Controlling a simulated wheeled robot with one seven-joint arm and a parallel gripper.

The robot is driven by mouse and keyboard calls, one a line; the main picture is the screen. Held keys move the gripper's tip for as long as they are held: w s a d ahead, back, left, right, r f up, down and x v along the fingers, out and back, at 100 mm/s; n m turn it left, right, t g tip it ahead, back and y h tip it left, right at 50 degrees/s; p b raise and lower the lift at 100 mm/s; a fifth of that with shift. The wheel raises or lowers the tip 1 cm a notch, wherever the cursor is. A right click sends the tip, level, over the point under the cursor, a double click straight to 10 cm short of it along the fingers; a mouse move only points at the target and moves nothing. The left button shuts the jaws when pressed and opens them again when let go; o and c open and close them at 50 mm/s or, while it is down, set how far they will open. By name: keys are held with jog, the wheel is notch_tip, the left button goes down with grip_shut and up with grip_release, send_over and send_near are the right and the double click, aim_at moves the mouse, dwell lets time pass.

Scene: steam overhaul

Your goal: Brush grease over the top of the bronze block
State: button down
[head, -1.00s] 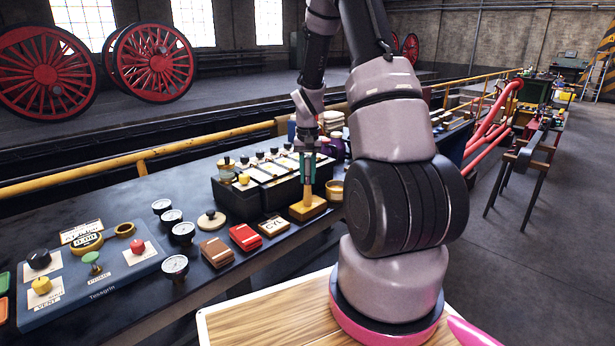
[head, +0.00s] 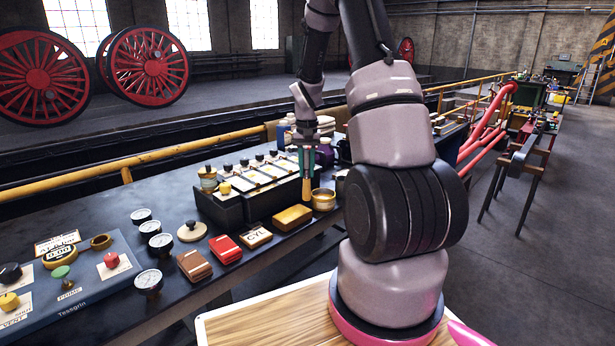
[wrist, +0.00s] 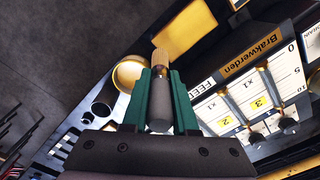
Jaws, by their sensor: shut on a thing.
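My gripper (head: 307,150) is shut on a brush (head: 306,190), which points down with its tan bristles lowest. In the wrist view the bristles (wrist: 166,58) show beyond the green fingers. The bronze block (head: 292,217) lies flat near the front edge of the bench, just left of and below the brush tip; it also shows at the top of the wrist view (wrist: 184,28). A round brass-coloured pot (head: 323,200) stands just right of the brush. The bristles look apart from the block. I cannot tell whether grease is on its top.
A black panel box (head: 232,208) with white plates and knobs stands behind the block. Several gauges (head: 148,281) stand farther left. Dark bottles stand behind the gripper.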

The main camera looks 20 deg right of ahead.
aim_at(306, 151)
jog(key=shift+r, duration=2.55)
jog(key=shift+a+f, duration=0.1)
